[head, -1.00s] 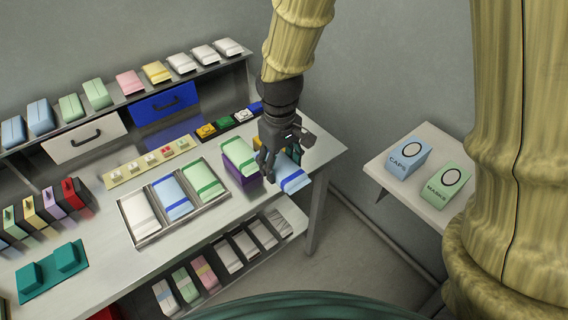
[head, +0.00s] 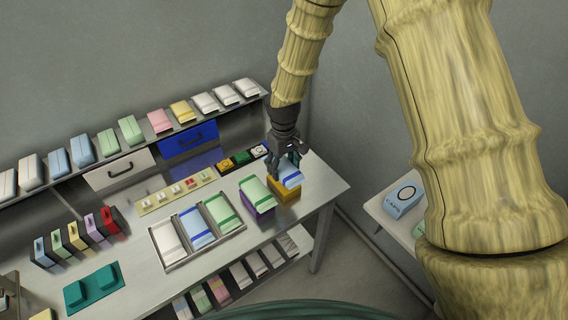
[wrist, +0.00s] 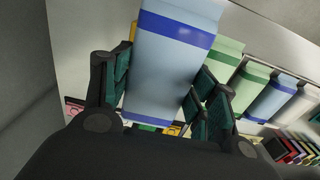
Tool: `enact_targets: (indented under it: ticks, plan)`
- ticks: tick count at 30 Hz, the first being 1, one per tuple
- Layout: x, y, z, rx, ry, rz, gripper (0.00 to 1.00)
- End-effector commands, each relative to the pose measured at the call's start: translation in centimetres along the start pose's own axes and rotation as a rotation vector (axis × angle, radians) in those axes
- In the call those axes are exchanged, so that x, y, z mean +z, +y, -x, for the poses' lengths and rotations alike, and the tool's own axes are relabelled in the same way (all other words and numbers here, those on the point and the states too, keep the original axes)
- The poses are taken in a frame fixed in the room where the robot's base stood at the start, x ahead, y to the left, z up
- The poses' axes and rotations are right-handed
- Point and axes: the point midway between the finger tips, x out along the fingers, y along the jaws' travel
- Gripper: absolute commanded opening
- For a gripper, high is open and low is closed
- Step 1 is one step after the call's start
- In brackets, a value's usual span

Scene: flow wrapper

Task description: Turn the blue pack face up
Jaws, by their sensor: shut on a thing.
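The blue pack (wrist: 172,70) is light blue with a dark blue band near its far end. It fills the space between the fingers of my gripper (wrist: 162,88) in the wrist view. In the head view my gripper (head: 289,160) points down and is shut on this pack (head: 292,179), which is partly hidden by the fingers. The pack is just above a yellow block (head: 285,191) at the table's right end; I cannot tell whether they touch. Which face of the pack is up is unclear.
A green pack (head: 256,189) lies on a purple block (head: 260,207) just left of the yellow block. A metal tray (head: 178,265) holds white, blue and green packs. A shelf of packs (head: 133,152) and a blue drawer (head: 188,140) stand behind. The table's right end (head: 325,187) is clear.

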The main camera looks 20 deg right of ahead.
Motion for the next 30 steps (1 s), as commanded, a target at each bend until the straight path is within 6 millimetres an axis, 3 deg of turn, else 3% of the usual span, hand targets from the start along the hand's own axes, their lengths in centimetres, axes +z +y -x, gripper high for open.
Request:
enact_targets:
  ticks: [1,12,30]
  plan:
    - [-0.4,0.3,0.6,0.000,-0.002,-0.001,0.30]
    - [-2.1,1.7,-0.4,0.006,-0.003,-0.001,0.30]
    - [-2.1,1.8,-3.4,0.006,-0.004,-0.001,0.30]
